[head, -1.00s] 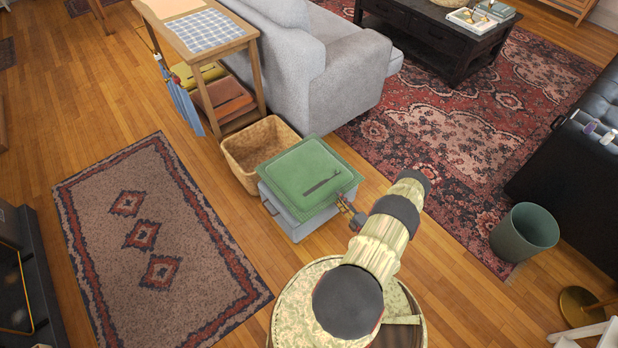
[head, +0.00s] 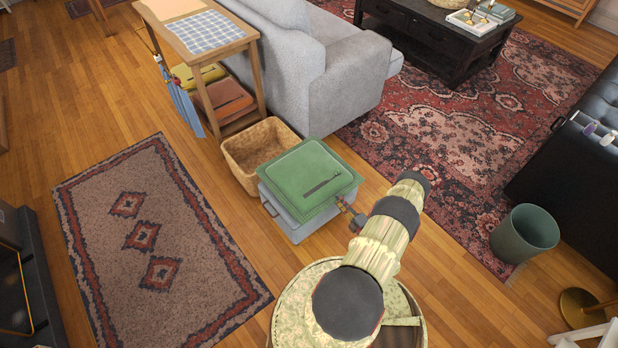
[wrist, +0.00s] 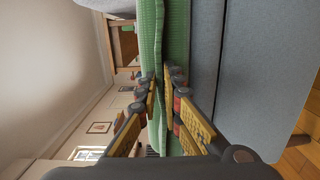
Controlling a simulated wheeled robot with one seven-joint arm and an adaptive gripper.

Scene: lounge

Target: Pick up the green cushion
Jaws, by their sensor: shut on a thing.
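The green cushion (head: 306,176) lies flat on top of a grey box (head: 293,227) in the head view, its near right edge toward my arm. My gripper (head: 354,216) is at that edge, partly hidden behind my wrist. In the wrist view the cushion (wrist: 176,50) runs as a green band between the two fingers. My gripper (wrist: 162,88) is shut on the cushion's edge. The grey box (wrist: 235,70) fills the right of the wrist view, right beside the cushion.
A wicker basket (head: 230,165) stands just behind the box, empty. A side table (head: 160,25) with more cushions on its lower shelf and a grey sofa (head: 335,85) are farther back. A green bin (head: 524,233) stands at right. A patterned rug (head: 110,255) lies left.

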